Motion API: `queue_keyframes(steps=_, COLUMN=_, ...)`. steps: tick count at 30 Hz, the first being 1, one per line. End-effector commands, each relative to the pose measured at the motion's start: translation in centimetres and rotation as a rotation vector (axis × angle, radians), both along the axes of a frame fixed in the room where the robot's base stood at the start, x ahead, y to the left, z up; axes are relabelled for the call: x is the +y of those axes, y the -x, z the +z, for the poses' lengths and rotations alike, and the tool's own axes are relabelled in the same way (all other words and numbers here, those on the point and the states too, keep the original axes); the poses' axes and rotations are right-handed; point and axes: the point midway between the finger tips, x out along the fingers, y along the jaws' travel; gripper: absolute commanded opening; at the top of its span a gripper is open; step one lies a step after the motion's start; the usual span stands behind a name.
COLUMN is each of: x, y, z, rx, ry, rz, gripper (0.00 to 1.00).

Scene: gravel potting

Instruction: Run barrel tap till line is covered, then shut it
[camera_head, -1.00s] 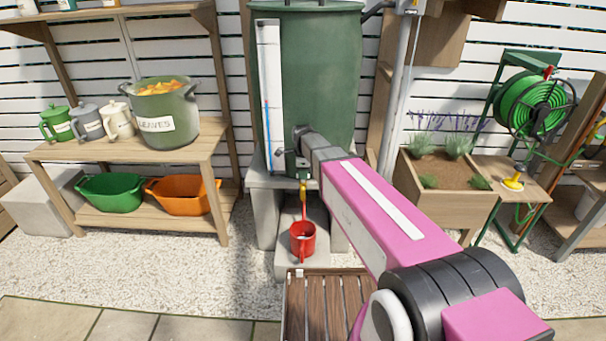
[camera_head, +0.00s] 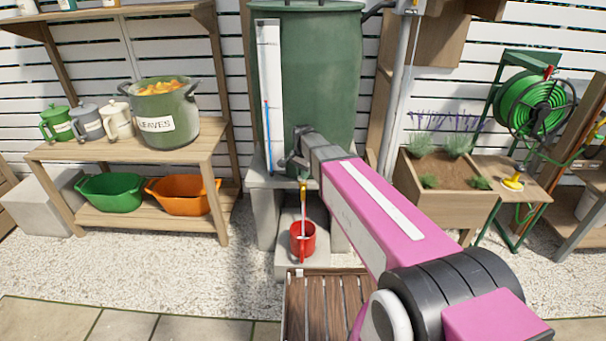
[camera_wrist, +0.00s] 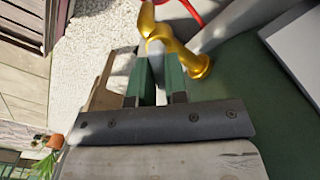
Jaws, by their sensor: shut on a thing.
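The green barrel (camera_head: 325,90) stands on grey blocks, with a brass tap (camera_head: 304,187) low on its front. The tap is large and gold in the wrist view (camera_wrist: 190,58). My gripper (camera_head: 291,160) is at the tap. In the wrist view its green fingers (camera_wrist: 160,72) are shut at the tap's gold part; the exact part gripped is partly hidden. A thin pale stream (camera_head: 303,218) runs from the tap into the red jug (camera_head: 303,246) below. The jug stands upright on a low block. I cannot make out a line or water level inside it.
A white gauge strip (camera_head: 270,60) with a blue column is on the barrel. A slatted wooden stand (camera_head: 325,305) is in front of the jug. A shelf (camera_head: 60,153) with pots is left, a planter (camera_head: 445,208) right. Gravel lies between.

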Motion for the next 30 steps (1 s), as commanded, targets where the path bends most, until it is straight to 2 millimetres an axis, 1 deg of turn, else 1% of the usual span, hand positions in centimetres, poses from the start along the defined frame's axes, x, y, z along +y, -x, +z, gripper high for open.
queue_keyframes(steps=6, x=0.01, y=-0.01, z=0.04, rx=-0.001, ry=-0.001, rz=0.119, gripper=0.0)
queue_keyframes(steps=12, x=0.01, y=-0.01, z=0.04, rx=-0.001, ry=-0.001, rz=0.178, gripper=0.0)
queue_keyframes(steps=28, x=0.01, y=-0.01, z=0.04, rx=-0.001, ry=-0.001, rz=0.199, gripper=0.0)
queue_keyframes(steps=29, x=0.01, y=-0.01, z=0.04, rx=-0.001, ry=-0.001, rz=0.199, gripper=0.2)
queue_keyframes(steps=30, x=0.01, y=-0.01, z=0.04, rx=-0.001, ry=-0.001, rz=0.199, gripper=0.33)
